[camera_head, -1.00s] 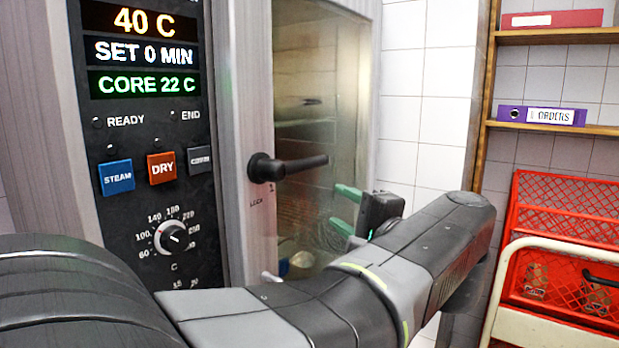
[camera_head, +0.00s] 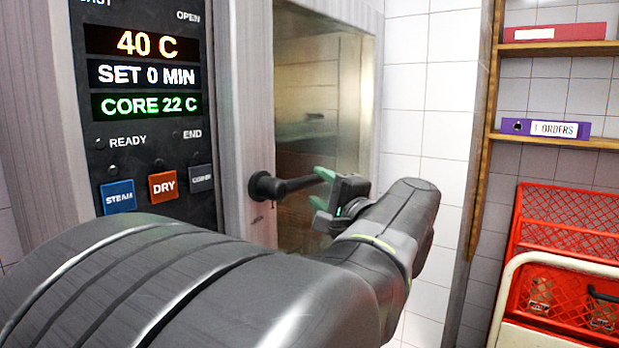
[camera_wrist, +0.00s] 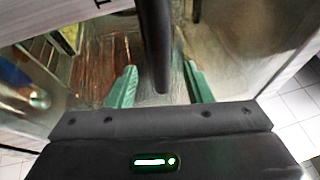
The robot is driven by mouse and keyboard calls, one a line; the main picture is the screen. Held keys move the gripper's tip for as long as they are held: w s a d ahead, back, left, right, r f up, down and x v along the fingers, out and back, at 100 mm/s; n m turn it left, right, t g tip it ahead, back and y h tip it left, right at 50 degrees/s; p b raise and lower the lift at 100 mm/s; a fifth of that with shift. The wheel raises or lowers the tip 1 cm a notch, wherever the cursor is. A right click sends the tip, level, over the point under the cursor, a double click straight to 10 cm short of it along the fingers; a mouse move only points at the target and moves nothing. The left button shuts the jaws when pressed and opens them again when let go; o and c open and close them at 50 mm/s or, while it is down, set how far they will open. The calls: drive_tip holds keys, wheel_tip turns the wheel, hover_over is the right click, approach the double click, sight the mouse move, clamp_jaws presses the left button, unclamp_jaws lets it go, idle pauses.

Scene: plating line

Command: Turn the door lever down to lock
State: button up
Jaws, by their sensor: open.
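The black door lever (camera_head: 285,185) sticks out to the right, about level, from its round hub on the oven door frame. In the wrist view the lever (camera_wrist: 155,45) runs down between my two green fingers. My gripper (camera_head: 322,188) is open at the lever's free end, with one finger above it and one below. My gripper also shows in the wrist view (camera_wrist: 160,85), with a gap on each side of the lever. The lever's tip is partly hidden by the upper finger in the head view. The glass door (camera_head: 310,95) is behind it.
The control panel (camera_head: 150,130) with its displays and buttons is left of the lever. A tiled wall (camera_head: 425,90) is to the right. Farther right are a wooden shelf (camera_head: 555,141) with binders and red crates (camera_head: 565,225) by a pale cart rail.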

sight(314, 184)
drive_tip(key=shift+p+x, duration=0.4)
drive_tip(key=shift+x, duration=1.75)
clamp_jaws()
